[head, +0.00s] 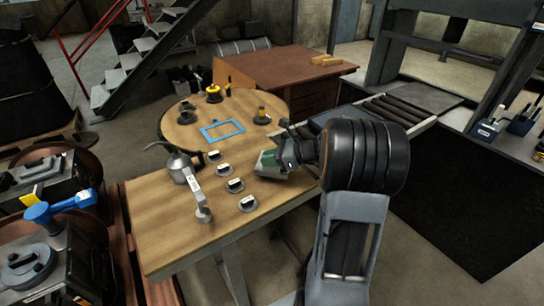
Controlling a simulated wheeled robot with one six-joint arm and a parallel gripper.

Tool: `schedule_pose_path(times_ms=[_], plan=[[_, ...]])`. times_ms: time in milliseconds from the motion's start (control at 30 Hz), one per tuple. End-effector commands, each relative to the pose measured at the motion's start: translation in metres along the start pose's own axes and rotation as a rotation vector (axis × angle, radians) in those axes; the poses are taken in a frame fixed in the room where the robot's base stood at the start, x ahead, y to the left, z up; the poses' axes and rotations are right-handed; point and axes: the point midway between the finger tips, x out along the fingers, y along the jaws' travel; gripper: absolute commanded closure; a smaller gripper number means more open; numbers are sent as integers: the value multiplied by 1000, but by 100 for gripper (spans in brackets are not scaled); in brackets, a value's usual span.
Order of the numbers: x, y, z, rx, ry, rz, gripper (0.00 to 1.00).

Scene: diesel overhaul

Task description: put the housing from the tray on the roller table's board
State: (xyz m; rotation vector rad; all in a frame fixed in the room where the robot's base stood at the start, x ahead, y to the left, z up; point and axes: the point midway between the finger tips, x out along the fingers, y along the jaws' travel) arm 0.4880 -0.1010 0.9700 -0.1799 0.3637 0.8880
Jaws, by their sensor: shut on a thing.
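My gripper (286,152) reaches left from my arm over the right edge of the wooden bench. It is shut on a green and grey block, the housing (268,164). The housing looks tilted, and I cannot tell whether it touches the bench. My arm's dark wrist hides part of the grip. The roller table (428,121) stands behind and to the right of my gripper, with several dark rollers. A flat dark grey panel, perhaps the board (422,95), lies at its right. A blue rectangular frame (222,131), perhaps the tray, lies on the bench's round end.
The wooden bench (155,232) carries an oil can (181,168), a grey upright tool (200,200) and several black-and-white knobs (236,185). A brown desk (280,72) stands behind. Dark machines (40,255) crowd the left. A press frame (455,45) rises behind the rollers.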

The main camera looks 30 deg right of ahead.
Motion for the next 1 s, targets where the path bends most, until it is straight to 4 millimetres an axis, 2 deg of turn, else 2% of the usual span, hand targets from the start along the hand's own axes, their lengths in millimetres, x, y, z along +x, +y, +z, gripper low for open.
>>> schedule_pose_path(times_ms=[200,667,700,933,1000], plan=[[8,0,-22,-1,-1,-1,100],[10,0,-27,-2,-2,-2,100],[10,1,-29,3,1,0,79],[10,1,-29,3,2,0,58],[10,1,-29,3,2,0,58]])
